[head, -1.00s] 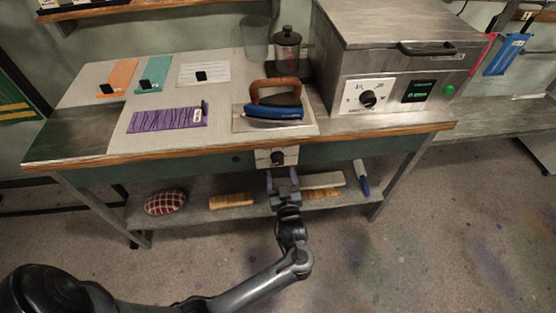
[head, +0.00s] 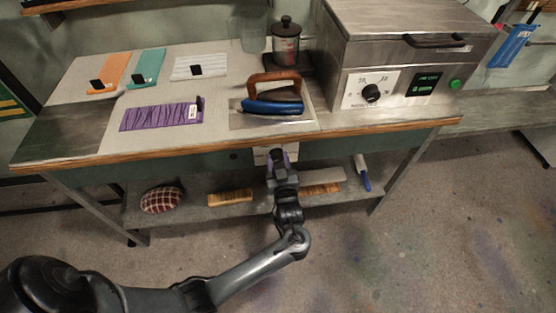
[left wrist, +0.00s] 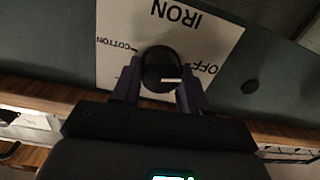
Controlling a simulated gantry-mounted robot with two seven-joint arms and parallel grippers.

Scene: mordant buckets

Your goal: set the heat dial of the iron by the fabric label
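The iron's heat dial is a round black knob (left wrist: 158,62) on a white plate (left wrist: 120,30) under the table's front edge. In the left wrist view the plate reads IRON, COTTON and OFF, upside down; the knob's white mark points toward the OFF side. My left gripper (left wrist: 160,80) has its purple fingers on either side of the knob; I cannot tell whether they touch it. It also shows in the head view (head: 281,160). The blue iron (head: 273,106) rests on a metal plate. A purple fabric (head: 160,114) bears a small white label (head: 193,111), too small to read.
Orange (head: 108,73), teal (head: 148,67) and white (head: 199,66) cloths lie at the back left. A steel box with its own dial (head: 371,93) stands right. The lower shelf holds a checked cushion (head: 161,199) and brushes (head: 230,197).

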